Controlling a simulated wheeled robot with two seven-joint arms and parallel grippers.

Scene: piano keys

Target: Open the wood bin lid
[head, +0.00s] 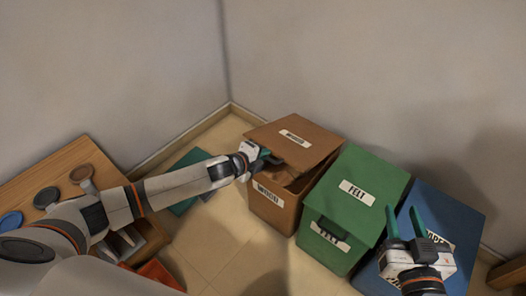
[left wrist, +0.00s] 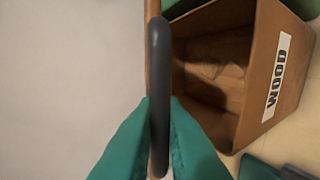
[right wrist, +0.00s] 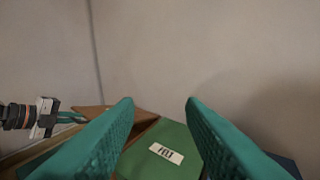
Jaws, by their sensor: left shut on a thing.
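The brown wood bin (head: 275,207) stands on the floor near the wall corner, with a white WOOD label on its front. Its lid (head: 320,146) is partly raised, and a gap shows between lid and bin at the front. In the left wrist view the inside of the bin (left wrist: 215,65) shows beside the lid, which is seen edge-on. My left gripper (head: 266,157) is shut on the dark lid handle (left wrist: 160,95) at the lid's front edge. My right gripper (head: 405,226) is open and empty above the blue bin; its spread fingers (right wrist: 160,110) show in the right wrist view.
A green bin (head: 330,240) labelled FELT stands right beside the wood bin, and a blue bin (head: 455,215) stands beyond it. A wooden table (head: 70,170) with round discs is at the left. Walls close off the back.

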